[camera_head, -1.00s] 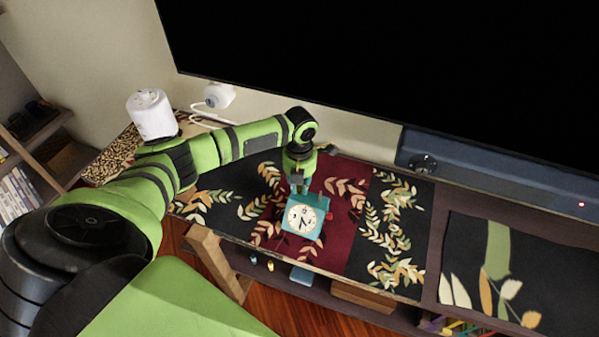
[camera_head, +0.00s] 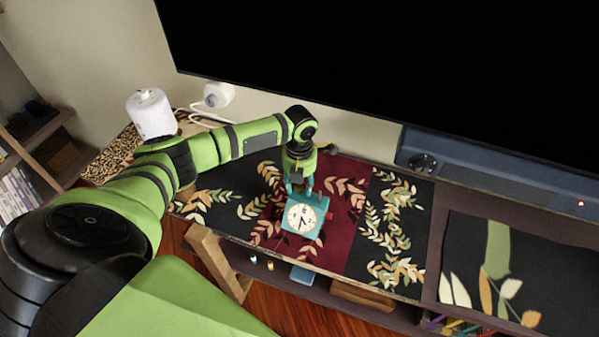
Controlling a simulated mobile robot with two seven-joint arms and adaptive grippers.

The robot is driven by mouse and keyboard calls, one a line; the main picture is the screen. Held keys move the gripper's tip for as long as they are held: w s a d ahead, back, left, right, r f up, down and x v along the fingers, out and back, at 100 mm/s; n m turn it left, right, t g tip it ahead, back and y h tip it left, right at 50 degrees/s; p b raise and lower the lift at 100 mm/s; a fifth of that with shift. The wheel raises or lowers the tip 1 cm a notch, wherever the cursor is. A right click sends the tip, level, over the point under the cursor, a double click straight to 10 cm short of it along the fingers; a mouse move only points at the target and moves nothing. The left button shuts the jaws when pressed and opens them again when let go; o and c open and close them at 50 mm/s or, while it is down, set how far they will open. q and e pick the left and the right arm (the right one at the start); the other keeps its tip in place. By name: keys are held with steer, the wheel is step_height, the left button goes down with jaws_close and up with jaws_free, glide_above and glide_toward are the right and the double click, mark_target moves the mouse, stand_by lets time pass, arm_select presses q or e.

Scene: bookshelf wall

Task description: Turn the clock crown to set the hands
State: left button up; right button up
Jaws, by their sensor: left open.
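A small teal clock (camera_head: 305,215) with a white round face stands on the dark red part of the leaf-patterned cloth, its face toward me. A small red part shows at its right side. My left gripper (camera_head: 300,190) points down just above and behind the clock's top, with its fingers apart. The crown cannot be made out clearly, and I cannot tell whether the fingers touch the clock. My right gripper is not in view.
A large black screen (camera_head: 400,70) rises behind the table, with a soundbar (camera_head: 490,170) below it. A white cylinder (camera_head: 152,115) stands at the back left behind my arm. The cloth right of the clock (camera_head: 395,235) is clear.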

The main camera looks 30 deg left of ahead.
mark_target(300, 186)
arm_select(q)
step_height(300, 186, up, 12)
stand_by(0.4)
steer(key=shift+f, duration=0.15)
